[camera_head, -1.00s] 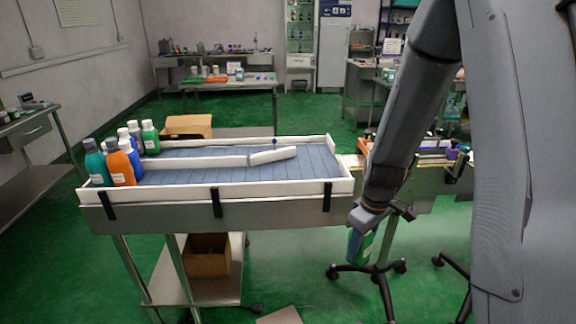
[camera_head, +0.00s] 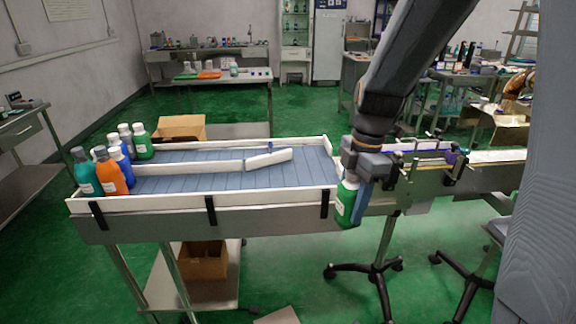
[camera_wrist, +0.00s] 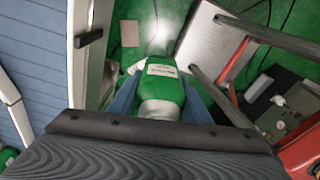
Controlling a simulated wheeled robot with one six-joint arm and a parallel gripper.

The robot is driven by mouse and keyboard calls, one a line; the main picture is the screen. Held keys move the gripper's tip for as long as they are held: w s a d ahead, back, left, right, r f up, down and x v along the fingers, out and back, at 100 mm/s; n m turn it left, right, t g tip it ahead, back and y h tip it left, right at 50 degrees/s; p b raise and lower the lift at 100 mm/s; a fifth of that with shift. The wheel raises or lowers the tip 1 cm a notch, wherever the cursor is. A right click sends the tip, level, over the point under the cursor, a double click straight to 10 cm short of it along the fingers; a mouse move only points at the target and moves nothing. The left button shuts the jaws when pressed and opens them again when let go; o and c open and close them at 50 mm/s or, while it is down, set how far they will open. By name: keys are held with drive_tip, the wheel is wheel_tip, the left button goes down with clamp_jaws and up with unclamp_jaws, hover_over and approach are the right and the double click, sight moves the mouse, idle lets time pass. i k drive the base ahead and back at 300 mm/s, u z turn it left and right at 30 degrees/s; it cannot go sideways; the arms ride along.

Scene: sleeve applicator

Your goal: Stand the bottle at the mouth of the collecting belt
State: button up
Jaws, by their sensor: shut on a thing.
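A green bottle with a white label and a pale cap (camera_head: 346,204) is held in my gripper (camera_head: 358,184), roughly upright. It hangs just outside the right end of the collecting belt (camera_head: 215,175), in front of the belt's end. In the wrist view the bottle (camera_wrist: 162,85) sits between the two blue fingers, its pale cap end nearest the camera, with the floor beyond it. The belt's blue surface also shows at the left of the wrist view (camera_wrist: 30,55). The fingers are shut on the bottle.
White side rails (camera_head: 210,205) border the belt, and a white angled guide (camera_head: 268,159) stands on it. Several bottles (camera_head: 112,178) crowd its left end. A narrow conveyor with metal fittings (camera_head: 430,165) lies to the right. The belt's right part is clear.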

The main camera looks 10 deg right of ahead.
sight(315, 167)
drive_tip(key=i, duration=1.3)
